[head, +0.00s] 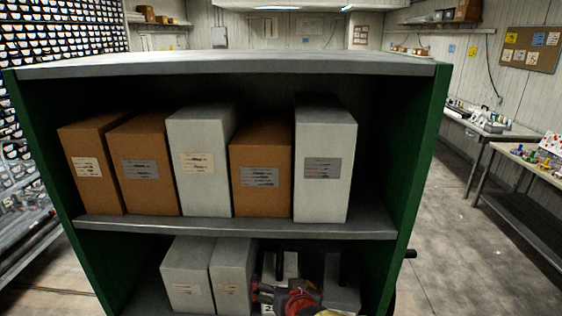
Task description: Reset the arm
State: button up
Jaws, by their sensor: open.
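My gripper (311,268) is low in the head view, in front of the lower shelf bay. Its two dark fingers stand upright and apart, with no box seen held between them. A red and dark part of my arm shows just below it. Behind and beside the fingers, pale grey box files on the lower shelf are partly hidden, one of them to the right (343,297). Whether the fingers touch any of these boxes cannot be told.
A green-sided shelf unit (419,150) fills the middle. Its upper bay holds several brown and grey labelled boxes (203,160). Two grey boxes (190,275) stand lower left. Racks line the left; workbenches (490,125) stand right. Floor (465,260) right of the unit is clear.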

jog(key=s+d+r+g+h+b, duration=0.1)
jog(key=s+d+r+g, duration=0.1)
jog(key=s+d, duration=0.7)
jog(key=s+d+r+g+h+b, duration=0.1)
jog(key=s+d+r+g+b, duration=0.1)
jog(key=s+d, duration=0.7)
jog(key=s+g, duration=0.1)
jog(key=s, duration=0.6)
jog(key=shift+d+r+h, duration=0.3)
jog(key=shift+r+h, duration=0.1)
